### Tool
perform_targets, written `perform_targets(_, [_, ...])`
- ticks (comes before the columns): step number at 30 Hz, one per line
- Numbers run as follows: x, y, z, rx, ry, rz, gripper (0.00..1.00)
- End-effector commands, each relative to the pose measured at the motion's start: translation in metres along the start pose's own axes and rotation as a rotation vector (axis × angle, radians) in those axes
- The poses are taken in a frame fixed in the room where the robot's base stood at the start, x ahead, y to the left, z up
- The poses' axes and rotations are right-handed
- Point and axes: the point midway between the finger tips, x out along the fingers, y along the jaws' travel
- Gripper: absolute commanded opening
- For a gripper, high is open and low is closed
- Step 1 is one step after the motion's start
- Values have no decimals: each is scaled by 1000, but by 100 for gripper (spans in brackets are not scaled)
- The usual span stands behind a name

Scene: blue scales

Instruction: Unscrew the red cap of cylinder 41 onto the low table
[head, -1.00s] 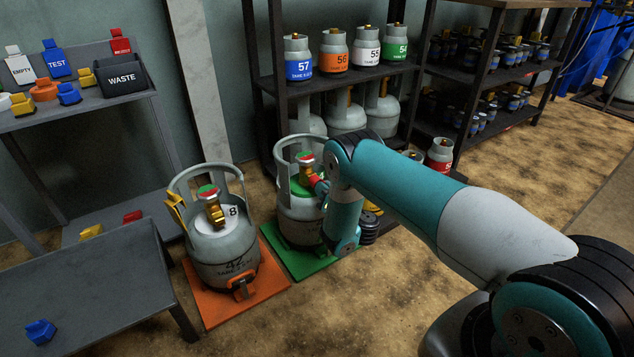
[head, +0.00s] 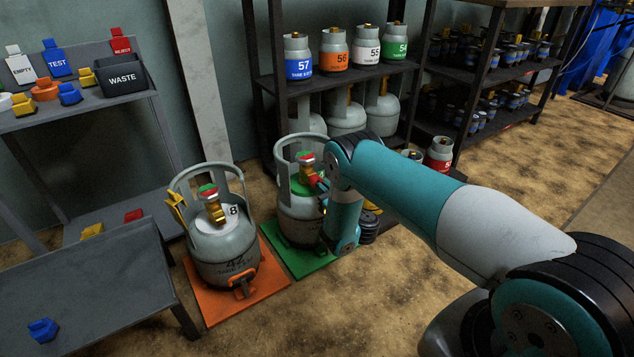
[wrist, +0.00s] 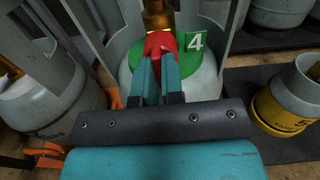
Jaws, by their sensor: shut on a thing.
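Cylinder 41 (head: 297,217) is a grey gas cylinder with a collar, standing upright on a green mat (head: 312,261); its number is mostly hidden by my arm in the head view. In the wrist view its top (wrist: 205,80) carries a green tag with a 4. The red cap (wrist: 160,43) is on the side of the brass valve (wrist: 157,15). My gripper (wrist: 159,60) is shut on the red cap, its two teal fingers on either side. The cap also shows in the head view (head: 318,184), partly behind my arm. The low grey table (head: 95,290) stands at the front left.
Cylinder 42 (head: 225,258) stands on an orange mat (head: 270,285) between the table and cylinder 41. A blue clip (head: 43,330) lies on the low table, otherwise mostly bare. A yellow-based cylinder (wrist: 285,105) is close on the right. Shelves (head: 345,83) stand behind.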

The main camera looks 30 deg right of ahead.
Motion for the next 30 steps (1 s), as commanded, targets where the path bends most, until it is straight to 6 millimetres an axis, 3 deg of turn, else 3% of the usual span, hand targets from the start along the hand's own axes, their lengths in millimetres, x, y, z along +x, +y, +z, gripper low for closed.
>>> perform_targets(6, [0,4,0,-196,0,10,0])
perform_targets(15, [0,4,0,-224,-1,10,0])
perform_targets(23, [-1,4,0,-485,-2,10,0])
perform_targets(30, [-1,4,-1,-502,-3,10,0])
